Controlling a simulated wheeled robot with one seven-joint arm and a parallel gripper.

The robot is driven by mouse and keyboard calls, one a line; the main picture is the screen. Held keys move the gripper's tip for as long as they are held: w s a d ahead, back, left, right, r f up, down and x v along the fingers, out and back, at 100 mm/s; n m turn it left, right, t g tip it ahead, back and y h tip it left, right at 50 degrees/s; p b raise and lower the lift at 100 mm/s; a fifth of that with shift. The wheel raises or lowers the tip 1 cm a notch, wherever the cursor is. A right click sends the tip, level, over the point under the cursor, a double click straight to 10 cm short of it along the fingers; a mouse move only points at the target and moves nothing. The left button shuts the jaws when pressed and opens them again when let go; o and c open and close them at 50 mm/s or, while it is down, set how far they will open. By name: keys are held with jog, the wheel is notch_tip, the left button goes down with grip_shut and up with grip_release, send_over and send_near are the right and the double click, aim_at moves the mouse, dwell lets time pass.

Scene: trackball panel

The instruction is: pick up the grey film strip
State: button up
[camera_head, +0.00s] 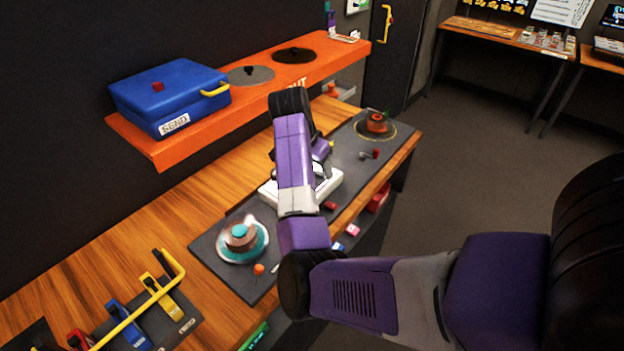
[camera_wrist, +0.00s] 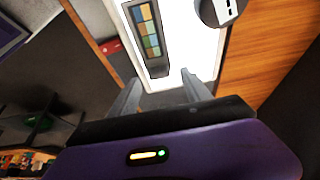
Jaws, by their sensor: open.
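The grey film strip (camera_wrist: 147,42) shows in the wrist view as a dark grey strip with rows of coloured frames. It lies on a bright white panel (camera_wrist: 192,45), towards its left side. My gripper (camera_wrist: 160,83) is open, with its two fingers apart and nothing between them. Its fingertips are near the strip's lower end; I cannot tell how high they are above the panel. In the head view the white panel (camera_head: 330,187) shows on the bench, but my arm hides the strip and most of the gripper.
A dark mat (camera_head: 225,272) on the wooden bench holds a teal-rimmed round device (camera_head: 240,240) and an orange knob device (camera_head: 377,122). An orange shelf (camera_head: 165,152) behind carries a blue case (camera_head: 170,92). A yellow bar (camera_head: 150,300) stands at the front left.

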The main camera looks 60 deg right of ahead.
jog(key=shift+x, duration=0.8)
jog(key=shift+c, duration=0.5)
grip_shut()
notch_tip(320, 180, up, 20)
jog(key=b, duration=0.1)
